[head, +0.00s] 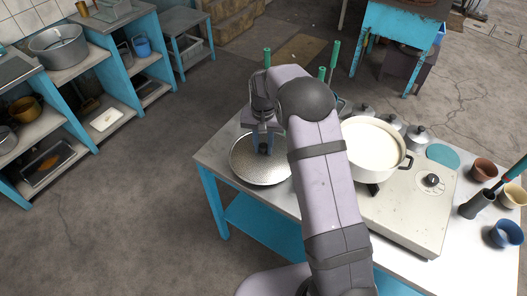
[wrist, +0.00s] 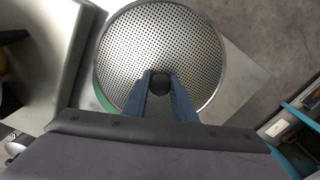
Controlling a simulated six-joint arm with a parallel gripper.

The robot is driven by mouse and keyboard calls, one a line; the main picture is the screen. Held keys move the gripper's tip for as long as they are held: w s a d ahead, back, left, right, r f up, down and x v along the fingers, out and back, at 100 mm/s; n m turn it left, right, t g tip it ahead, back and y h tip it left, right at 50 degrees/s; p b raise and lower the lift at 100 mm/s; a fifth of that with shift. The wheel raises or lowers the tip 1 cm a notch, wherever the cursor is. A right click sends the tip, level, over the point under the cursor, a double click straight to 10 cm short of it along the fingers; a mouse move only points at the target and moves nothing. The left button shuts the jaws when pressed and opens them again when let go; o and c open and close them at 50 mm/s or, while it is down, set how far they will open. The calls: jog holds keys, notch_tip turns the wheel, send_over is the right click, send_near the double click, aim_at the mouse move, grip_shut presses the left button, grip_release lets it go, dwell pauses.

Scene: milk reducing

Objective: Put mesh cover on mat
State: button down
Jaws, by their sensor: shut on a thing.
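The mesh cover (head: 247,172) is a round, perforated metal disc with a dark knob, over the left end of the table. It also shows in the wrist view (wrist: 125,60). My gripper (head: 264,147) is above its middle, and in the wrist view its blue fingers (wrist: 160,88) are shut on the knob. In the wrist view a green rim (wrist: 102,103), which looks like a mat, shows from under the cover's lower left edge; the cover hides the rest. I cannot tell whether the cover touches it. A flat teal round piece (head: 442,155) lies behind the stove.
A white pot of milk (head: 371,143) stands on the stove (head: 410,205), right of my arm. Several metal pots (head: 416,137) stand behind it. Small bowls (head: 507,234) and a dark holder (head: 476,204) are at the table's right end. The table's left edge is close to the cover.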

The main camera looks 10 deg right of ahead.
aim_at(263, 153)
jog(key=shift+f+p, duration=0.45)
jog(key=shift+f, duration=1.25)
jog(key=shift+f, duration=0.1)
jog(key=c, duration=1.5)
grip_release()
jog(key=shift+o, duration=0.2)
notch_tip(263, 153, up, 12)
jog(key=b, duration=0.3)
jog(key=s+d+f+n, duration=0.1)
jog(key=s+f+n, duration=0.1)
jog(key=s, duration=1.2)
jog(key=s+f+n, duration=0.1)
jog(key=s+n, duration=0.1)
jog(key=s, duration=1.3)
jog(key=shift+d+f, duration=0.35)
jog(key=shift+d, duration=0.05)
